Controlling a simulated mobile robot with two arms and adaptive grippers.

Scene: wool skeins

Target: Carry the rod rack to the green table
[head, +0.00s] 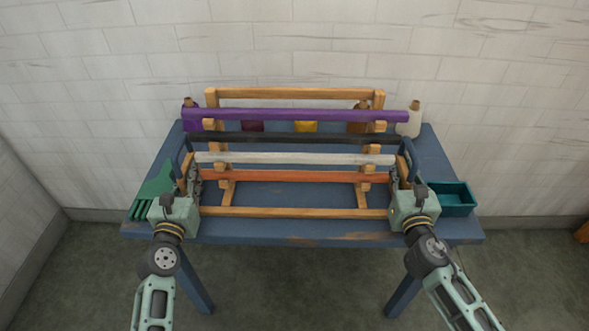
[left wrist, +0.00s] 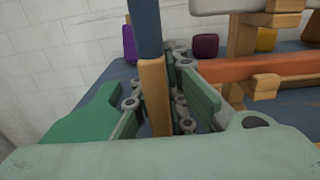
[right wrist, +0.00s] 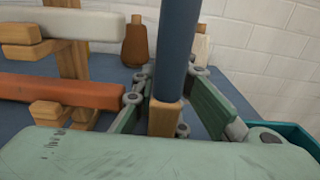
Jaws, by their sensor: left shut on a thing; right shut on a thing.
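The rod rack (head: 295,212) is a wooden frame holding a purple rod (head: 295,115), a black rod, a white rod and an orange rod (head: 295,176). It is at the blue table, level across; I cannot tell whether its feet touch the top. My left gripper (head: 190,178) is shut on the rack's left handle, a blue bar with a wooden grip (left wrist: 155,95). My right gripper (head: 400,176) is shut on the matching right handle, whose wooden grip (right wrist: 165,117) shows in the right wrist view. No green table is in view.
The blue table (head: 290,231) stands before a white brick wall. Purple (head: 190,120), brown and white (head: 414,119) cones stand along its back. A teal box (head: 450,199) is at the right, a green object (head: 154,187) at the left. Floor shows in front.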

